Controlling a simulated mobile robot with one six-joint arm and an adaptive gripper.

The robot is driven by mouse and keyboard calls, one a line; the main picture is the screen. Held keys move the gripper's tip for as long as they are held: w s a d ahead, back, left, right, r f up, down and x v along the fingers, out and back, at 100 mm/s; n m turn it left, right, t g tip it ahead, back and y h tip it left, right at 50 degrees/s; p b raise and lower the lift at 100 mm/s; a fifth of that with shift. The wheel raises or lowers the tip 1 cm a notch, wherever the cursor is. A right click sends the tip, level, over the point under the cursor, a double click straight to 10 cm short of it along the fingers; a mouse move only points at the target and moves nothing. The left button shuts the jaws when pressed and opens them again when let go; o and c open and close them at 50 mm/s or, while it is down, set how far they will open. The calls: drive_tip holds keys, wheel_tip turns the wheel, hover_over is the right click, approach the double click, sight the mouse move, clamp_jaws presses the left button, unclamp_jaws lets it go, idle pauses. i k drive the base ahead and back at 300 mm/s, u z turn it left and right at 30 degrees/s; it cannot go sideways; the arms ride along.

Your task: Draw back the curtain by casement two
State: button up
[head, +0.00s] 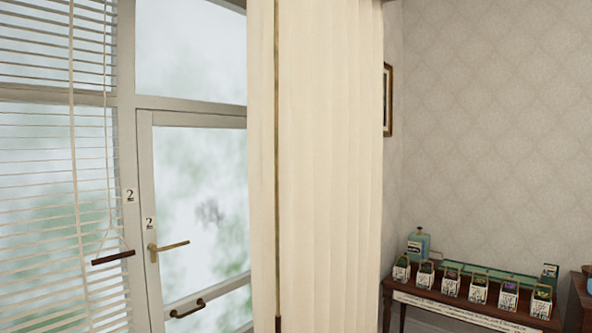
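The cream curtain (330,170) hangs in vertical folds in the middle of the head view, covering the right part of the window. A thin brass-coloured rod (277,150) with a dark lower end hangs down along it near its left edge. Left of the curtain is the casement (200,200), marked with a 2 on its frame. It has a brass lever handle (167,246) and a darker bar handle (187,309) lower down. The casement's right edge is hidden behind the curtain. My gripper is not in view.
A slatted blind (40,180) with a cord and dark wooden pull (113,257) hangs at the left. A dark wooden table (430,296) with several small plant boxes stands at the right by the patterned wall (490,120). A framed picture (387,100) hangs beside the curtain.

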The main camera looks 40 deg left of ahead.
sight(314, 84)
drive_tip(key=u, duration=1.45)
